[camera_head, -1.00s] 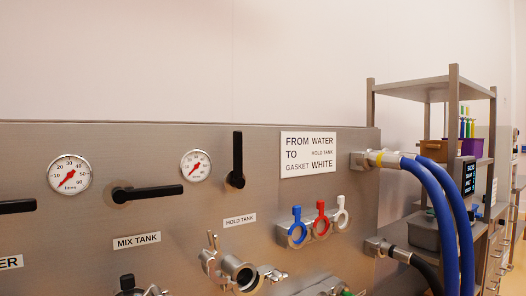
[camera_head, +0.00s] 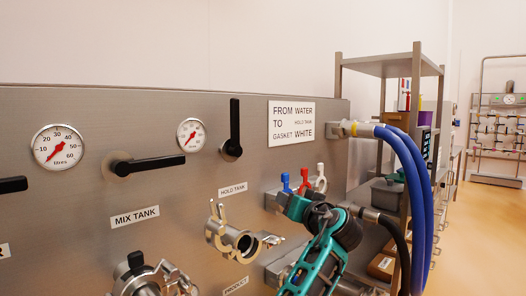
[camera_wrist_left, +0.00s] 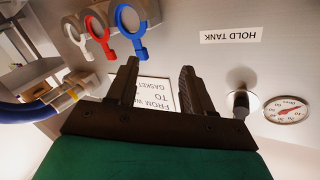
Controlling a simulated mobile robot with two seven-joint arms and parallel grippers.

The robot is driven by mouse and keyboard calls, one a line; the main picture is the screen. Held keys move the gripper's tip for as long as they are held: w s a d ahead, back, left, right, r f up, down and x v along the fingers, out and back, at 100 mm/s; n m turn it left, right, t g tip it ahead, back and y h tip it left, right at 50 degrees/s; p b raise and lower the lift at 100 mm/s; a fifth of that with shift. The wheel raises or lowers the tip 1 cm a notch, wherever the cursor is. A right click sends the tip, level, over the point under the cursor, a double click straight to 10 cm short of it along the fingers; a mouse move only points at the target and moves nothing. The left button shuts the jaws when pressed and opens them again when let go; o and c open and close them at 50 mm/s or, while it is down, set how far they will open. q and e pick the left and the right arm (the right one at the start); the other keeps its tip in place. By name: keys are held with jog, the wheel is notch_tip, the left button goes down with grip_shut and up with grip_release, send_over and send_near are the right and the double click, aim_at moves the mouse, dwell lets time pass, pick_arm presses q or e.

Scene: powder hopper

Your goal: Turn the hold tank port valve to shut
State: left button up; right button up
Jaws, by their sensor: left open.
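The hold tank valve has a black lever (camera_head: 235,122) that stands upright above its round hub, over the HOLD TANK label (camera_head: 233,189). In the left wrist view, upside down, its hub and lever (camera_wrist_left: 241,103) show to the right of my fingers, partly hidden by the gripper body. My left gripper (camera_wrist_left: 157,65) is open and empty, with the card between its fingers in the picture. In the head view, a teal-and-black arm part of mine (camera_head: 322,240) is at lower right, in front of the panel and apart from the lever; its fingertips cannot be made out. My right gripper is not in view.
An open port (camera_head: 232,240) sits under the label. The mix tank lever (camera_head: 148,164) lies horizontal. Blue hoses (camera_head: 412,175) arch at right. Space in front of the lever looks clear.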

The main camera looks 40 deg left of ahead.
pick_arm(q)
notch_tip(320, 180, up, 11)
jog(key=s+a+n+g+y, duration=0.2)
jog(key=s+n+g, duration=0.1)
jog(key=n, duration=0.2)
jog(key=n+g+y, duration=0.1)
jog(key=n+g, duration=0.4)
send_near(238, 117)
jog(key=a, duration=0.2)
jog(key=shift+w+a+f+p, duration=0.1)
jog(key=shift+w+a+p, duration=0.1)
jog(key=shift+a, duration=2)
jog(key=shift+w+a+p, duration=0.15)
jog(key=shift+a, duration=2.1)
